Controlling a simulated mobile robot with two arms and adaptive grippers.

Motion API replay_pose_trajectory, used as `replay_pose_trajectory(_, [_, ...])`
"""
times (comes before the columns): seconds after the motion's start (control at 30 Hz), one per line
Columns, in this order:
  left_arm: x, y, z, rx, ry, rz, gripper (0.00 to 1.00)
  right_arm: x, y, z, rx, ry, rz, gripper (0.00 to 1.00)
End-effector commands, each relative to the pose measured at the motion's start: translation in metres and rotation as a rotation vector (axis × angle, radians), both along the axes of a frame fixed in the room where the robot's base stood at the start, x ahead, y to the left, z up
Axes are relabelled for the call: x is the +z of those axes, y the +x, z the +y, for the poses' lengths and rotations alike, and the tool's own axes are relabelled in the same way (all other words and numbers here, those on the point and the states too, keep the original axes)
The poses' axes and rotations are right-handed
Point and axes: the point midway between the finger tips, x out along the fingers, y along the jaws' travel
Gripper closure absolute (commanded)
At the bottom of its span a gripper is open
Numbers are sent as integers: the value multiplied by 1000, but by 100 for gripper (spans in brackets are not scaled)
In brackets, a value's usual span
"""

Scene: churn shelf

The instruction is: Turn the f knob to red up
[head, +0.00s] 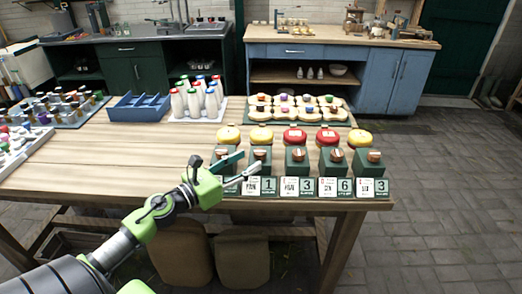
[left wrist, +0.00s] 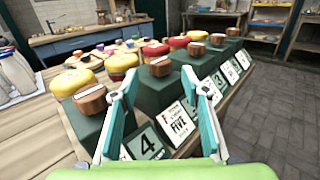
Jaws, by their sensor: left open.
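A row of wooden knobs stands on dark green blocks at the table's front right, with number and letter cards in front. In the left wrist view, a knob (left wrist: 160,67) lies beyond the space between my fingers, and another knob (left wrist: 90,98) is at left. I cannot tell for sure which knob is the f knob. My left gripper (head: 247,165) is open and empty in front of the left blocks; its fingers also show in the left wrist view (left wrist: 158,90). My right gripper is out of view.
Yellow and red round-topped pieces (head: 295,137) stand behind the knobs. Behind them is a tray of coloured pieces (head: 298,122). Capped white bottles (head: 196,101) and a blue crate (head: 139,107) stand at the back. Bare tabletop (head: 130,150) lies left of the blocks.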

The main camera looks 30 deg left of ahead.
Motion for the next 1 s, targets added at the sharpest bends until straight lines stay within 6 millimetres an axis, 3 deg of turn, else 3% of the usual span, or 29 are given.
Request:
replay_pose_trajectory(0.13, [4,25,-5,0,0,-3,58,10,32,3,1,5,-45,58])
replay_pose_trajectory(0.27, [3,41,-9,2,0,-2,58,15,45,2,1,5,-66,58])
replay_pose_trajectory(0.5, [0,59,-14,1,-1,0,58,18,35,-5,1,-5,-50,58])
replay_pose_trajectory(0.83, [0,61,-15,0,0,1,58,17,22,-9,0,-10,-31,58])
replay_pose_trajectory(0.87, [0,61,-15,0,-1,1,61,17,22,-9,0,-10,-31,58])
replay_pose_trajectory(1.0, [0,61,-15,0,-1,1,97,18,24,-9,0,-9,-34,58])
